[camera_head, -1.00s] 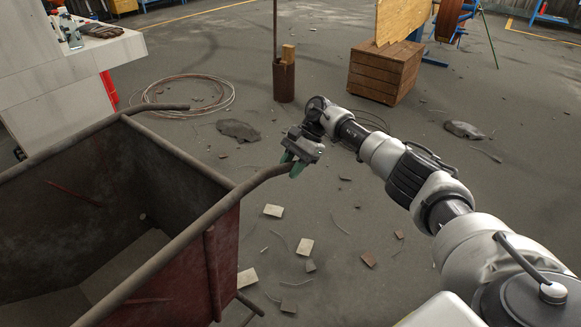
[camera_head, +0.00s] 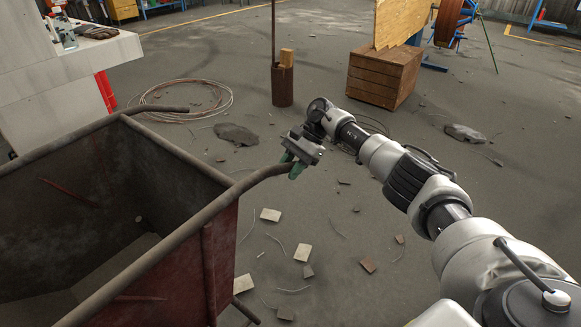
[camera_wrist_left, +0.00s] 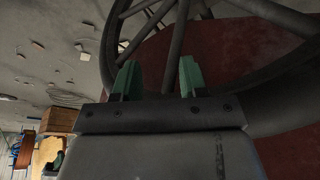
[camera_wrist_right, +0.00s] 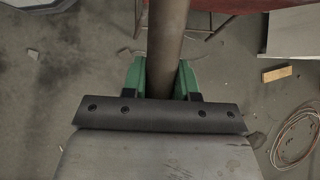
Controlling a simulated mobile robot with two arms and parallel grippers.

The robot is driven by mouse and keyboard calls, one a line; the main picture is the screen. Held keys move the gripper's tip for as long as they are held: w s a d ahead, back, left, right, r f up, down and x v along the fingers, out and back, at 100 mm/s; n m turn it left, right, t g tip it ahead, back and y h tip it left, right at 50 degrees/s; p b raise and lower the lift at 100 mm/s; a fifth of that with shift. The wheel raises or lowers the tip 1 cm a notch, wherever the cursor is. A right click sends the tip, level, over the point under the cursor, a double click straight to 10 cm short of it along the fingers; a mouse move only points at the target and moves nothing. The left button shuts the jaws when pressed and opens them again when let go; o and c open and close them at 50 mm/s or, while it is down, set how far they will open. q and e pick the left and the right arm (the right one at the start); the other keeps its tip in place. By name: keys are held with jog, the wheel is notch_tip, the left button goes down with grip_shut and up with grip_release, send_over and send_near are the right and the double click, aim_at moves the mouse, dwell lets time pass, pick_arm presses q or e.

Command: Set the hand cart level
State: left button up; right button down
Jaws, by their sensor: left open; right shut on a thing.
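The hand cart is a rusty dark red tub (camera_head: 195,255) with pipe rims at the left of the head view. Its handle ends, near (camera_head: 245,183) and far (camera_head: 160,109), point away from me. I cannot tell how far it is tilted. My right gripper (camera_head: 297,155) is shut on the near handle's end; in the right wrist view the bar (camera_wrist_right: 165,45) runs between its green fingers (camera_wrist_right: 160,75). My left gripper (camera_wrist_left: 158,78) is open beside a spoked wheel (camera_wrist_left: 108,50) and the red cart wall (camera_wrist_left: 235,55). A dark bar (camera_wrist_left: 177,45) shows between its fingers; contact is unclear.
Broken tiles (camera_head: 303,252) and stones (camera_head: 236,134) litter the floor right of the cart. A wire coil (camera_head: 185,100), a rusty post base (camera_head: 282,85) and a wooden crate (camera_head: 384,75) stand farther off. A pale block (camera_head: 70,75) is behind the cart.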

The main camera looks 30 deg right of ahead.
jog(key=shift+s+f, duration=0.2)
jog(key=shift+f, duration=0.4)
jog(key=c, duration=1.3)
grip_release()
jog(key=o, duration=0.4)
jog(key=shift+w+f, duration=0.15)
jog(key=shift+w, duration=0.05)
jog(key=shift+o, duration=0.2)
jog(key=shift+r, duration=0.3)
jog(key=v, duration=1)
jog(key=shift+d+r, duration=0.2)
jog(key=shift+r, duration=0.05)
